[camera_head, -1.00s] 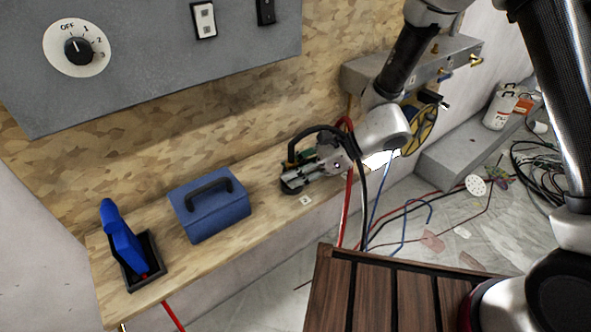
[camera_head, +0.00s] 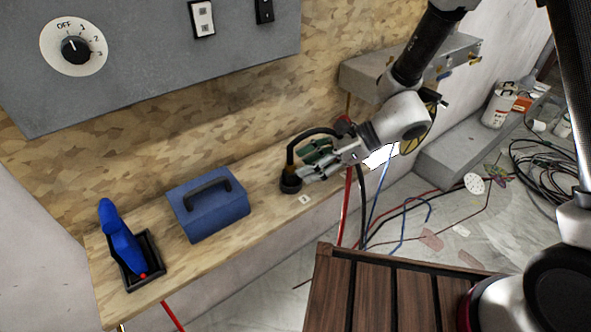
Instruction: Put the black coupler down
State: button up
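The black coupler (camera_head: 291,183) is a short dark cylinder at the end of a black hose. It looks upright at the wooden shelf's surface, left of a small white label (camera_head: 304,199). The hose (camera_head: 296,146) arches up from it and back to the right. My gripper (camera_head: 310,173) is just right of the coupler, its grey fingers pointing left towards it. The fingertips overlap the coupler's right side in this view, so I cannot tell whether they touch it or how far apart they are.
A blue toolbox (camera_head: 210,212) stands on the wooden shelf (camera_head: 262,212), left of the coupler. A blue-handled tool (camera_head: 121,242) sits in a black holder (camera_head: 152,268) at the shelf's left end. A green object (camera_head: 316,149) is behind my gripper. A slatted wooden top (camera_head: 375,295) is in front.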

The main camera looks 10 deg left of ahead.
jog(key=s+d+r+n+t+h, duration=0.2)
jog(key=d+r+n, duration=0.3)
jog(key=d, duration=1)
jog(key=s+d+r+n+t+h, duration=0.2)
jog(key=s+d+r+n+h, duration=0.3)
jog(key=d+r, duration=0.6)
jog(key=s+d+r+n+t+h, duration=0.2)
jog(key=d+r, duration=0.6)
jog(key=d, duration=1.1)
jog(key=s+n+h, duration=0.1)
jog(key=n+h, duration=0.1)
jog(key=n, duration=0.1)
jog(key=shift+s+n+t, duration=0.3)
jog(key=shift+t, duration=0.1)
